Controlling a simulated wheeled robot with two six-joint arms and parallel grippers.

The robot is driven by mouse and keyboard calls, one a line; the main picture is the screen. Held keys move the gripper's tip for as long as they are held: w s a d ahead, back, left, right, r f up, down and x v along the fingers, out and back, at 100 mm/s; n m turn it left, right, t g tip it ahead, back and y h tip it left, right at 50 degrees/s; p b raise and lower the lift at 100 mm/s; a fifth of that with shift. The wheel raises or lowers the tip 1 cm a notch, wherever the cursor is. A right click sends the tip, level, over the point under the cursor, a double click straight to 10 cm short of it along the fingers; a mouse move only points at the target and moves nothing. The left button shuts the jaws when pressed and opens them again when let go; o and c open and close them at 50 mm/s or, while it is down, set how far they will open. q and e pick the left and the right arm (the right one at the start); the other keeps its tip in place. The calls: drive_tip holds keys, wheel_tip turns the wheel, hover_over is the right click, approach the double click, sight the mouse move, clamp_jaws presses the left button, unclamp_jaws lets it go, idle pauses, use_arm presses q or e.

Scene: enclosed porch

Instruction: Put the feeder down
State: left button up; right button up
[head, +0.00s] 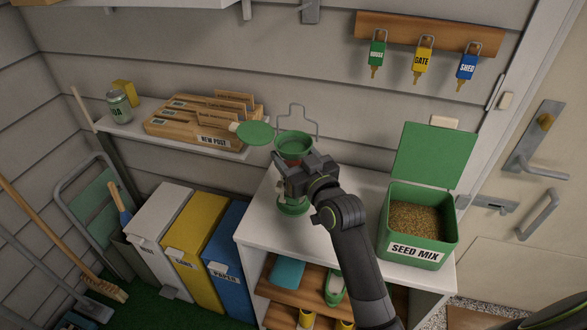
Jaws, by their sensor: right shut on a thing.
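The feeder has a green round rim (294,145), a green base and a wire hanger loop above. Its green round lid (255,133) is swung open to the left. My right gripper (295,174) is shut on the feeder's body and hides most of its middle. The feeder is upright over the left part of the white cabinet top (348,190). The green base shows below my gripper, close to that top; I cannot tell whether it touches. My left gripper is not in view.
A green seed mix bin (418,225) with its lid open stands on the cabinet's right side. A wooden post tray (203,120) and a can (119,106) sit on the left shelf. Three keys hang on a rack (430,31). Cabinet top between feeder and bin looks bare around my arm.

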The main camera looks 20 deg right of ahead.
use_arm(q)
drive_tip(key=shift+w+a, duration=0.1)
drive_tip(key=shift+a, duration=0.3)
use_arm(e)
drive_tip(key=shift+f, duration=1.6)
drive_tip(key=shift+f, duration=0.15)
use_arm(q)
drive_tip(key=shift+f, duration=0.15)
use_arm(e)
drive_tip(key=o, duration=1.4)
use_arm(q)
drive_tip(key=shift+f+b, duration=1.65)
drive_tip(key=shift+b, duration=0.2)
use_arm(e)
drive_tip(key=shift+s+d, duration=0.35)
drive_tip(key=shift+s, duration=1.65)
drive_tip(key=shift+s+d, duration=0.4)
drive_tip(key=shift+s, duration=1.55)
drive_tip(key=shift+s+d, duration=0.35)
drive_tip(key=shift+s, duration=1.65)
